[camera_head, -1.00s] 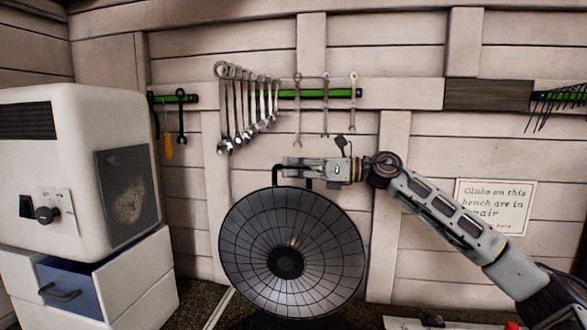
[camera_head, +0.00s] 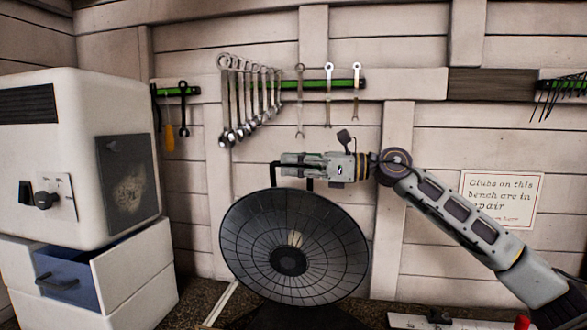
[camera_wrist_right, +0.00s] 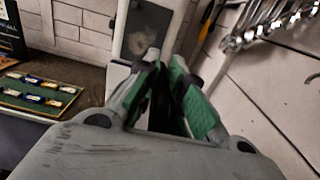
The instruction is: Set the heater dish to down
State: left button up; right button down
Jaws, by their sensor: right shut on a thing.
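The heater dish (camera_head: 325,250) is a dark, round, ribbed bowl with a black hub (camera_head: 289,261) at its centre. In the head view it stands at bottom middle and looks tilted back, its face toward me and somewhat upward. A thin black handle (camera_head: 274,176) rises from its top edge. My right gripper (camera_head: 286,164) is shut on this handle, level above the dish. In the right wrist view its green-padded fingers (camera_wrist_right: 166,70) are close together, and what is between them is hard to make out. My left gripper is not in view.
A white cabinet (camera_head: 85,215) with an open blue drawer (camera_head: 68,278) stands at left. Wrenches (camera_head: 245,100) hang on the back wall above the dish. A paper sign (camera_head: 500,197) hangs at right, behind my arm. The wrist view shows a tray (camera_wrist_right: 40,92) of small items.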

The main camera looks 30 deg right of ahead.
jog(key=shift+s+a+f+n+b, duration=0.35)
jog(key=shift+s+f+n+b, duration=0.05)
jog(key=shift+s+b, duration=0.15)
jog(key=shift+a, duration=0.1)
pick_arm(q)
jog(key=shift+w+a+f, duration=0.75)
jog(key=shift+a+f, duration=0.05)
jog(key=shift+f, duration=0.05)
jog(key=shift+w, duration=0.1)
